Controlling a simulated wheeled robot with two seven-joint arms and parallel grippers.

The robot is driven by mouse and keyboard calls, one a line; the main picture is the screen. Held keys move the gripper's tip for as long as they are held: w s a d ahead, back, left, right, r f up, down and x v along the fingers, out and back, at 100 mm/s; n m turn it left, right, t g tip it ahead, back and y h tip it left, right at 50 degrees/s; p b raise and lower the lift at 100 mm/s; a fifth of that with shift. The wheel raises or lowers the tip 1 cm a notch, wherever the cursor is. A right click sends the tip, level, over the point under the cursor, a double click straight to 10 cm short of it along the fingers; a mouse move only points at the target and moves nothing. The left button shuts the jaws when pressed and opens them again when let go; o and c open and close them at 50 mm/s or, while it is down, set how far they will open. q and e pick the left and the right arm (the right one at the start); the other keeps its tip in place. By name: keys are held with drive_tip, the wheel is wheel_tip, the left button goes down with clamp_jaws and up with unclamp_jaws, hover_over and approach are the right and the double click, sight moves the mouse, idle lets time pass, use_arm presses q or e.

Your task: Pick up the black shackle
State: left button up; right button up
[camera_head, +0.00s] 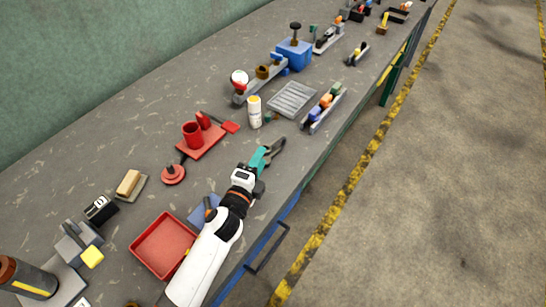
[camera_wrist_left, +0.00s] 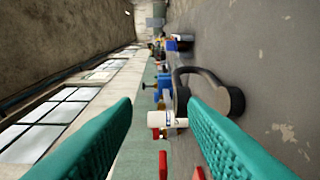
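The black shackle (camera_head: 278,147) lies on the grey workbench near its front edge, just past my left fingertips in the camera_head view. In the left wrist view the shackle (camera_wrist_left: 236,98) shows as a dark curved bar with thicker ends, ahead and toward the right finger, which hides a little of it. My left gripper (camera_head: 266,158) has teal fingers and is low over the bench. In the left wrist view the two fingers of this gripper (camera_wrist_left: 162,108) stand wide apart with nothing held between them. I cannot tell whether a finger touches the shackle. My right gripper does not show.
A white bottle (camera_head: 254,112) and a grey slatted tray (camera_head: 291,100) stand beyond the shackle. A rack of coloured blocks (camera_head: 322,109) is to the right. Red parts (camera_head: 199,140) lie left, and a red bin (camera_head: 163,245) sits beside my left arm. The bench edge is close.

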sight(269, 146)
use_arm(q)
wheel_tip(269, 146, down, 3)
drive_tip(key=shift+w+r+b, duration=0.1)
drive_tip(key=shift+w+b, duration=0.05)
drive_tip(key=shift+b, duration=0.5)
drive_tip(key=shift+w+d+r, duration=0.2)
drive_tip(key=shift+w+d, duration=0.05)
drive_tip(key=shift+w, duration=0.45)
drive_tip(key=shift+w+d, duration=0.15)
drive_tip(key=shift+w, duration=0.15)
drive_tip(key=b+x, duration=0.2)
drive_tip(key=x, duration=0.3)
drive_tip(key=shift+w+d, duration=0.1)
drive_tip(key=shift+w, duration=0.05)
drive_tip(key=shift+r, duration=0.1)
clamp_jaws()
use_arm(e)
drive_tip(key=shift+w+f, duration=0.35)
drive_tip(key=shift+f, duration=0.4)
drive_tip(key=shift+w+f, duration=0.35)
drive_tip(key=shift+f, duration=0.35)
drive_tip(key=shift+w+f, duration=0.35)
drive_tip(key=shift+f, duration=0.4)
